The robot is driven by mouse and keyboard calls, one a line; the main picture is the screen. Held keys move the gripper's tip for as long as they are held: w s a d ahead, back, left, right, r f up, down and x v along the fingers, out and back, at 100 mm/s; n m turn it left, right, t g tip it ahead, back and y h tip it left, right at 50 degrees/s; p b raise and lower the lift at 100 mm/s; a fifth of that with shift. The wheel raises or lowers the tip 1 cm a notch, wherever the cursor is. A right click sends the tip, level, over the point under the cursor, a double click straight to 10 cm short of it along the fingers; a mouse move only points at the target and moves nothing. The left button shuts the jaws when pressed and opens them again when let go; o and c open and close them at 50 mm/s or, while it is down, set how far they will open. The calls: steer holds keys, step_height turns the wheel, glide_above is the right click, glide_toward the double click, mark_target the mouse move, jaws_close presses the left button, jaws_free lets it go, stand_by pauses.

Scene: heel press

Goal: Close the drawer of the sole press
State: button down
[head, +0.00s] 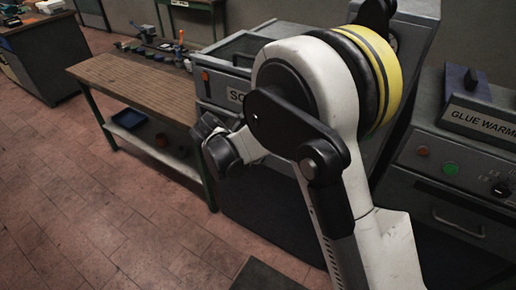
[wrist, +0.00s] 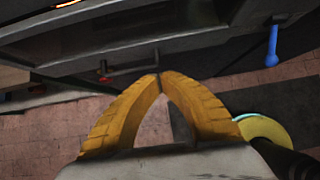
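The sole press (head: 222,88) is a grey cabinet, with its "SO…" label cut off by my arm. A grey open-topped drawer (head: 240,46) appears to stick out at its upper left; my arm hides much of it. In the wrist view, a grey front edge (wrist: 60,58) runs across the top with a thin bar handle (wrist: 128,69) below it. My gripper (wrist: 158,76) has its two yellow fingers meeting at the tips, with nothing seen between them. The tips are at the handle's right end; I cannot tell whether they touch it.
A wooden-topped bench (head: 135,80) with a blue tray (head: 129,119) on its lower shelf stands left of the press. The glue warmer (head: 480,112) sits on a grey cabinet at right. A blue lever (wrist: 272,45) hangs at upper right. Tiled floor at front left is clear.

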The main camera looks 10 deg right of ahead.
steer(key=w+d+f+b, duration=0.1)
steer(key=w+f, duration=0.1)
steer(key=w+d+f+t+b, duration=0.1)
steer(key=w+d+f, duration=0.1)
steer(key=w+f, duration=0.1)
steer(key=w+d+f+t+h+b, duration=0.1)
steer(key=w+f+b, duration=0.1)
steer(key=shift+w+d+f, duration=0.2)
steer(key=shift+f, duration=0.05)
steer(key=shift+w+d+r, duration=0.15)
steer(key=shift+w+d, duration=0.2)
steer(key=shift+w, duration=0.15)
steer(key=shift+w+d+b, duration=0.3)
steer(key=shift+w+d, duration=0.4)
steer(key=shift+w, duration=0.2)
